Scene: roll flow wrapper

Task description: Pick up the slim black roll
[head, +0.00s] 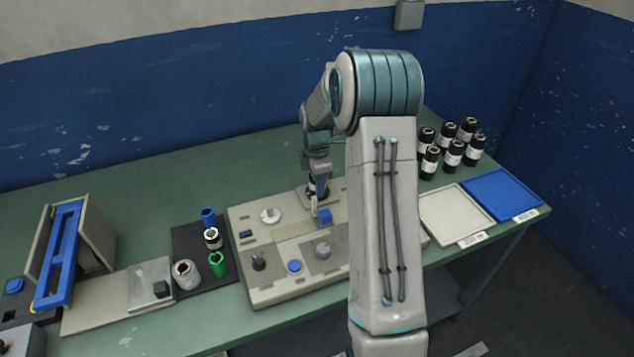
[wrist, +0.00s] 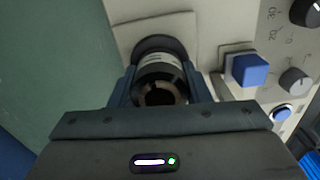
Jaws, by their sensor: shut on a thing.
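A slim black roll (wrist: 160,88) with a white label band stands between my gripper's fingers in the wrist view. Its end with a dark core hole faces the camera. My gripper (wrist: 158,92) is shut on it, one finger on each side. The roll's far end is at a dark round seat on the beige machine panel (wrist: 125,12); I cannot tell whether it is in the seat or just above it. In the head view my gripper (head: 318,188) is at the back of the beige panel, and the roll is mostly hidden there.
A blue block (wrist: 247,70) and knobs stand close beside the gripper on the panel. Several black rolls (head: 453,152) stand at the back right, behind a white tray (head: 457,212) and a blue tray (head: 502,193). A dark mat (head: 190,244) with small spools lies left of the panel.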

